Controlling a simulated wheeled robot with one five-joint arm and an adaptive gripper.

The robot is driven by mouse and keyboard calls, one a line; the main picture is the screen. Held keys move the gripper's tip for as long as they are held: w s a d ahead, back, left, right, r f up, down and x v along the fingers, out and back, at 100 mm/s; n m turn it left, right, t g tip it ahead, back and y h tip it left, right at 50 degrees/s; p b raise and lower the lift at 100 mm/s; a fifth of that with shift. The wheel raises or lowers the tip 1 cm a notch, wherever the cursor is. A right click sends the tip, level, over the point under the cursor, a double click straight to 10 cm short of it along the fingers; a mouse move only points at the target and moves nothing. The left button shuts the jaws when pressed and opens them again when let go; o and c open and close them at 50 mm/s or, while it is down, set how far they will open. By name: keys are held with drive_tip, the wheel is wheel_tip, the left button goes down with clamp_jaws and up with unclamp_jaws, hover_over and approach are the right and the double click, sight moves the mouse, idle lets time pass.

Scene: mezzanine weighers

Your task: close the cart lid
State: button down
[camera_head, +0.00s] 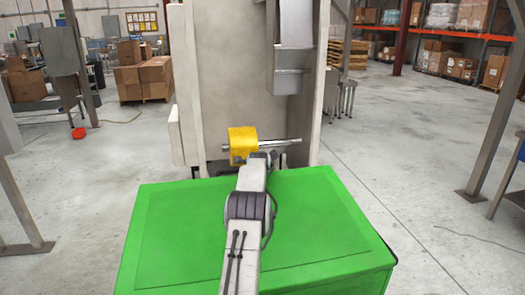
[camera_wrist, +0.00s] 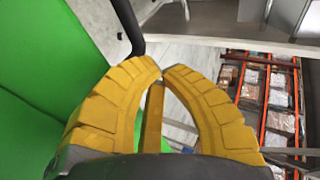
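The green cart (camera_head: 340,280) stands right in front of me in the head view. Its flat green lid (camera_head: 320,225) lies level across the top, and no open gap shows from here. Green surface also fills the left of the wrist view (camera_wrist: 60,50). My arm reaches forward over the lid to its far edge. My gripper's yellow fingers (camera_wrist: 162,69) curve together with their tips almost touching and nothing between them. A dark curved bar (camera_wrist: 129,25) shows just beyond the left fingertip, by the green edge; I cannot tell if they touch.
A tall pale machine (camera_head: 220,75) stands just behind the cart, with a metal rod (camera_head: 285,143) low on it. Metal posts (camera_head: 495,120) stand at the right. Boxes (camera_head: 142,80) are stacked at the back left.

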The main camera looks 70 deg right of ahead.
wheel_tip(320, 180, down, 8)
drive_tip(key=b, duration=0.1)
drive_tip(key=shift+w+d, duration=0.2)
drive_tip(key=shift+s+a+r, duration=0.1)
idle(0.6)
drive_tip(key=shift+v, duration=0.95)
drive_tip(key=shift+w+d+r+v, duration=0.1)
drive_tip(key=shift+r+v, duration=0.1)
drive_tip(key=shift+v, duration=1.55)
drive_tip(key=shift+w+d+r+v, duration=0.1)
drive_tip(key=shift+w+r+v, duration=0.1)
drive_tip(key=shift+v, duration=1.5)
drive_tip(key=shift+w+d+r+v, duration=0.1)
drive_tip(key=shift+r+v, duration=0.1)
drive_tip(key=shift+v, duration=1.55)
drive_tip(key=shift+a, duration=0.1)
